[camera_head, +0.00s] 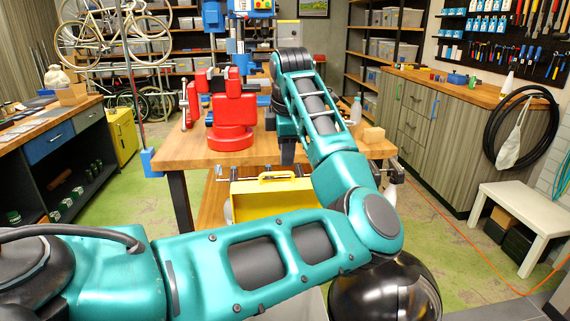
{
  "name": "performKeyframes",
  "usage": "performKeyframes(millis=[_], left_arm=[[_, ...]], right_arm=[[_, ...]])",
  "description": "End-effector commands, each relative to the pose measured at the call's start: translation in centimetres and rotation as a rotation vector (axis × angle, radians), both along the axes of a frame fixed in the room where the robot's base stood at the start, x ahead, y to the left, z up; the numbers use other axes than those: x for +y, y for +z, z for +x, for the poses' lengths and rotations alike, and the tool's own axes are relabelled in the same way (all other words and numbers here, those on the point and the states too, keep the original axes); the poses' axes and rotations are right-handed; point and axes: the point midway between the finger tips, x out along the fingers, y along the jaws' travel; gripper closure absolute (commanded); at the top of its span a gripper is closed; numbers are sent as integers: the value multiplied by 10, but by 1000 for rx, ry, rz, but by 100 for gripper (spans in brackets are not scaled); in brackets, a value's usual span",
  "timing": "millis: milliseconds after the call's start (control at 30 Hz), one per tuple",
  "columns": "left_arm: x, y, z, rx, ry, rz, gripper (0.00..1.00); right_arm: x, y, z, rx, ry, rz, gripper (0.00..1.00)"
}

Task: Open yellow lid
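My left gripper (287,158) is small and dark and points down at the bench's front edge, just above the handle in the picture. I cannot tell whether it touches the handle or whether its fingers are open. My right gripper is not in view.
A white stool (520,208) stands at right. A yellow cabinet (122,135) stands at left. Green floor (130,215) is free at left.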

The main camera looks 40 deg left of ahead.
Motion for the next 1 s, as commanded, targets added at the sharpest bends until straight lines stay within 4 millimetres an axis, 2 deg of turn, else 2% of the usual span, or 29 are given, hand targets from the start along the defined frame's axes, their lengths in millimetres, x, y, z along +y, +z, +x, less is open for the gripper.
performKeyframes(millis=[200, 767, 867, 1000], left_arm=[[-4, 13, -3, 0, 0, -1, 62], [-2, 12, -4, 4, 6, 6, 62], [10, 5, -12, 35, 61, 67, 62], [53, -8, -45, 130, 252, 337, 62]], right_arm=[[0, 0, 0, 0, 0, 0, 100], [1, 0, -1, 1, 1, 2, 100], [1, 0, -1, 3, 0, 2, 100], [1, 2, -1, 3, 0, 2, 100]])
